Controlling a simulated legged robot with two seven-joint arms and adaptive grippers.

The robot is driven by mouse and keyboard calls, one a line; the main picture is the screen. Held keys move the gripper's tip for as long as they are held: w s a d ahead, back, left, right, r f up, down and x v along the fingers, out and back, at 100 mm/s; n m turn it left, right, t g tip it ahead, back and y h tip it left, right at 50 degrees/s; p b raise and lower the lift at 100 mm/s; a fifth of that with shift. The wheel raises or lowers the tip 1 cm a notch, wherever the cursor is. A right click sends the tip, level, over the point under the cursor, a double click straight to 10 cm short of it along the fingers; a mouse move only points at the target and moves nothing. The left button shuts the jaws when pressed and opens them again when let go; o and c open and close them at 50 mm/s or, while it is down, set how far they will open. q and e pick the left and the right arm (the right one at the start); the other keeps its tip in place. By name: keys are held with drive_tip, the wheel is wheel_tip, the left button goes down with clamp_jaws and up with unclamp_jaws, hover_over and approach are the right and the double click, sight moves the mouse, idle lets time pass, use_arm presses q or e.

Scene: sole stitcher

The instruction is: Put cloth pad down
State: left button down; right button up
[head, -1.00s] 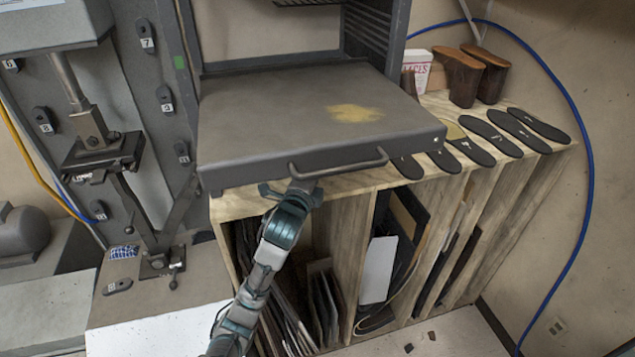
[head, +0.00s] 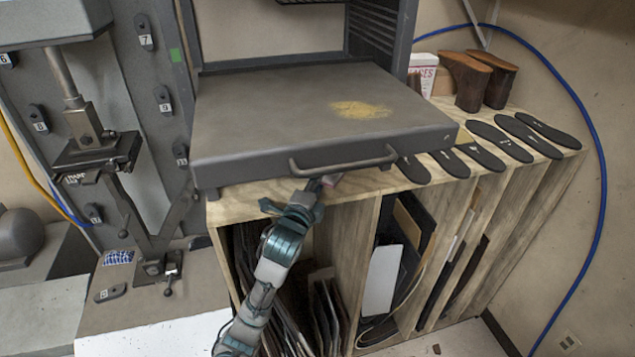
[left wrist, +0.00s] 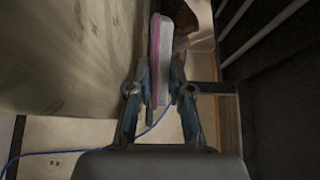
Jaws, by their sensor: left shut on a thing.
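The cloth pad (left wrist: 158,48), white with a pink side, stands on edge between the two fingers in the left wrist view. My left gripper (left wrist: 159,82) is shut on it. In the head view my left gripper (head: 318,186) is just under the front handle of the grey machine tray, above the front edge of the wooden shelf top (head: 240,207). A small pinkish bit of the pad (head: 332,179) shows beyond the fingertips. I cannot tell whether the pad touches the shelf top. My right gripper is not in view.
The grey tray (head: 280,115) with its bar handle (head: 345,163) overhangs the shelf. Several black soles (head: 500,140) lie on the shelf top at the right, with brown shoe forms (head: 470,80) behind. A blue-patterned patch (head: 118,257) lies at the left. Some wood by the tray's front is bare.

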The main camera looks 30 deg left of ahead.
use_arm(q)
drive_tip(key=shift+a+f, duration=0.1)
drive_tip(key=shift+f, duration=0.1)
drive_tip(key=shift+d+f, duration=0.15)
drive_tip(key=shift+d, duration=0.1)
drive_tip(key=c, duration=1.3)
unclamp_jaws()
drive_tip(key=shift+d, duration=0.2)
drive_tip(key=shift+c, duration=0.2)
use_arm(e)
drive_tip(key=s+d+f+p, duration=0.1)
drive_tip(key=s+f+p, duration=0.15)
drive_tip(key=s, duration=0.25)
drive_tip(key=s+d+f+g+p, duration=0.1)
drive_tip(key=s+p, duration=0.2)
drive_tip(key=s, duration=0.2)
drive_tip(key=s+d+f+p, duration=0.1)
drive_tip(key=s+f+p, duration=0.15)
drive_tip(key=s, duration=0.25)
use_arm(q)
drive_tip(key=r+p+v, duration=0.1)
drive_tip(key=p+v, duration=0.9)
drive_tip(key=v, duration=0.2)
drive_tip(key=shift+r, duration=0.2)
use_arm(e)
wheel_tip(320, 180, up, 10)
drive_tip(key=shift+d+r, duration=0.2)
use_arm(q)
drive_tip(key=shift+a, duration=0.1)
